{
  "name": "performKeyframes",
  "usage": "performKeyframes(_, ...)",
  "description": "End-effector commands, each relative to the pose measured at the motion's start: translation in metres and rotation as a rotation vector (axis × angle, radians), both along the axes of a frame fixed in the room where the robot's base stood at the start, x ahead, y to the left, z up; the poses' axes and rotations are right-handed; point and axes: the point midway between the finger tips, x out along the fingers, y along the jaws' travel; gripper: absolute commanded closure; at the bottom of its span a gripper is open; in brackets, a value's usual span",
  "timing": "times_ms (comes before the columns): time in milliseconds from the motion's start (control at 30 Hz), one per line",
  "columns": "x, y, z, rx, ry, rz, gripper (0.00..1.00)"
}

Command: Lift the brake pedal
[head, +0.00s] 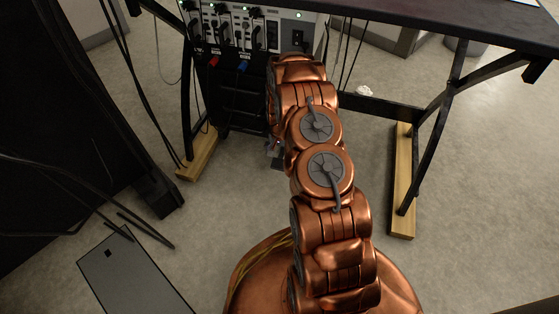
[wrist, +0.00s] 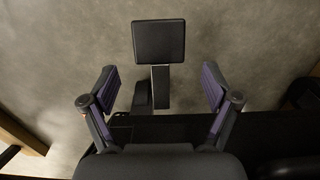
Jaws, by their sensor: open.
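The brake pedal (wrist: 158,42) shows in the wrist view as a dark square pad on a flat grey stem. The stem runs down the picture toward a black bar. My gripper (wrist: 160,72) is open, one purple-lined finger on each side of the stem, with visible gaps to both. The pad lies ahead of the fingertips. In the head view my copper arm hides most of my gripper. A small dark patch beside the arm may be the pedal, but I cannot tell for sure.
A black frame (head: 435,140) stands on wooden feet (head: 402,185) on the grey floor. A panel with switches and cables (head: 235,28) is at the back. A black bar (wrist: 280,130) crosses below the pedal. A grey plate (head: 125,275) is at lower left.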

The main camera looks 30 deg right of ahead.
Motion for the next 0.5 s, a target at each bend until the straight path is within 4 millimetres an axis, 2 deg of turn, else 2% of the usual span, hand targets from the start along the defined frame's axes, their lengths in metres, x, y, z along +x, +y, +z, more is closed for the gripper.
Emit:
performKeyframes(33, 0.0, 0.0, -0.012, 0.001, 0.001, 0.0, 0.12)
performKeyframes(200, 0.0, -0.001, -0.031, 0.0, 0.0, -0.002, 0.12)
performKeyframes(500, 0.0, -0.001, -0.035, 0.0, 0.0, -0.002, 0.12)
